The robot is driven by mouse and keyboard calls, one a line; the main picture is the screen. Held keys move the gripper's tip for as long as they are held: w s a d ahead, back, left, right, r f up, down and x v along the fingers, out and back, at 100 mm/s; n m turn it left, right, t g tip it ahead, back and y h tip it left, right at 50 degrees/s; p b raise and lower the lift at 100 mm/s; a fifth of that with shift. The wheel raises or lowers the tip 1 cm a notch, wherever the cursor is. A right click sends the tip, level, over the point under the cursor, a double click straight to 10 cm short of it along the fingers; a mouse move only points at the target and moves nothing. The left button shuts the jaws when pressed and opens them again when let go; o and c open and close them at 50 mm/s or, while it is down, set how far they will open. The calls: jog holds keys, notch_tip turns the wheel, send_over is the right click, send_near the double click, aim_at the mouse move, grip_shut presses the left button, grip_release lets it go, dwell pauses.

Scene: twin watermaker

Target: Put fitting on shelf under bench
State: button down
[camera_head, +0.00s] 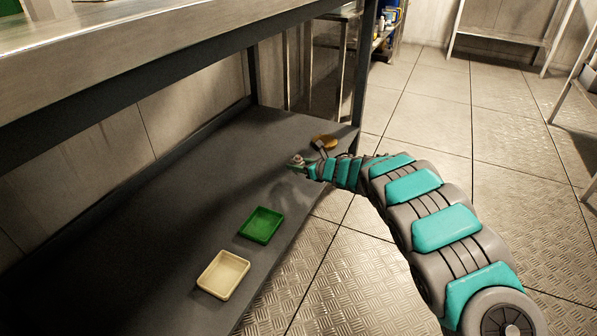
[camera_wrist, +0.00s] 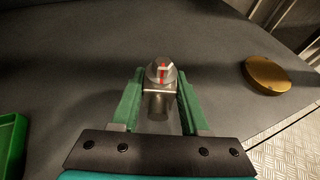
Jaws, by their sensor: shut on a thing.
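The fitting (camera_wrist: 161,88) is a grey metal piece with a red mark on its end. It sits between the two green fingers of my gripper (camera_wrist: 160,95), which is shut on it. In the head view my gripper (camera_head: 300,163) is over the dark shelf (camera_head: 150,215) under the bench, toward its right end. The fitting shows there only as a small light spot at the fingertips. I cannot tell whether the fitting touches the shelf.
A brass disc (camera_wrist: 267,75) lies on the shelf right of my gripper; it also shows in the head view (camera_head: 325,141). A green tray (camera_head: 260,224) and a cream tray (camera_head: 223,275) stand nearer. The bench top (camera_head: 150,45) overhangs the shelf. A post (camera_head: 366,60) stands at the far corner.

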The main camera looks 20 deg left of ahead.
jog(key=shift+w, duration=0.3)
jog(key=shift+f+b, duration=0.3)
jog(key=shift+f, duration=1.4)
jog(key=shift+f, duration=0.15)
jog(key=shift+c, duration=2)
grip_release()
jog(key=v, duration=1.2)
jog(key=shift+s, duration=0.1)
